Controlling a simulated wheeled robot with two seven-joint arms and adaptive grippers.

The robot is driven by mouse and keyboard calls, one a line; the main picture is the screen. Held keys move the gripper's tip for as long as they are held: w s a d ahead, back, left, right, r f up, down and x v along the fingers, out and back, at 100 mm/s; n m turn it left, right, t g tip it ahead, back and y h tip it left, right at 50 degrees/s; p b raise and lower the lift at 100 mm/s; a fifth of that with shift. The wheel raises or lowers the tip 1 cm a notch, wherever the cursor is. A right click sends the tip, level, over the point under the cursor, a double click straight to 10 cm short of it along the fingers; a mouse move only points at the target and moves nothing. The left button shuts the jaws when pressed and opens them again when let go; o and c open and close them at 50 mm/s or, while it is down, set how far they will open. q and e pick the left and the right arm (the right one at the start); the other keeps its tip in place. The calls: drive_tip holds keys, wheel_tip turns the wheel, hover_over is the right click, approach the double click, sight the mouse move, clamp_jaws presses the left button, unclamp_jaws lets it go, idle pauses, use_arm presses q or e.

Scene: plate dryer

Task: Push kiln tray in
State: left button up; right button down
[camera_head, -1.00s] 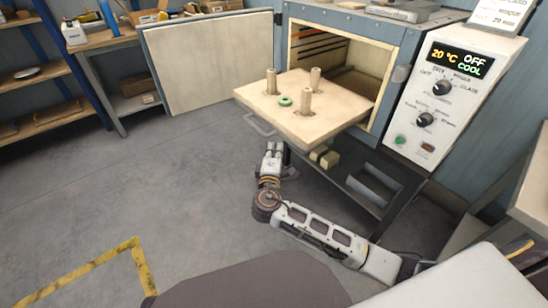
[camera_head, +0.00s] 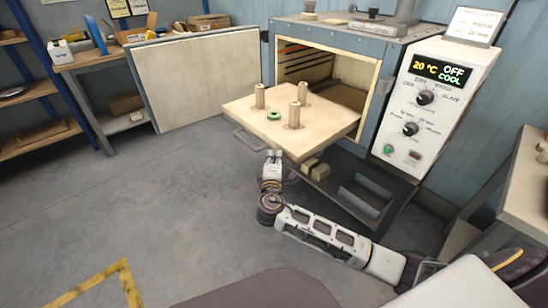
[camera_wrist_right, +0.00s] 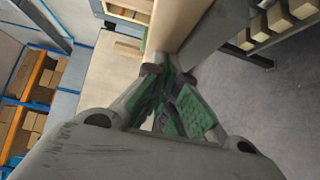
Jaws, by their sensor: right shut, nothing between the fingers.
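The kiln tray (camera_head: 325,132) is a pale square slab, pulled far out of the kiln's open chamber (camera_head: 342,88). In the right wrist view, the closed green-padded fingers (camera_wrist_right: 163,75) point at a pale slab edge, likely the tray. My left gripper is not in view.
The kiln door (camera_head: 195,82) stands wide open at the left. The control panel (camera_head: 428,100) reads 20 °C, OFF, COOL. A dark lower shelf (camera_head: 345,185) with blocks lies under the tray. The floor (camera_head: 130,200) at left is clear. A bench (camera_head: 527,190) stands at right.

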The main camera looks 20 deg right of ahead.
sight(341, 118)
drive_tip(key=shift+d, duration=0.15)
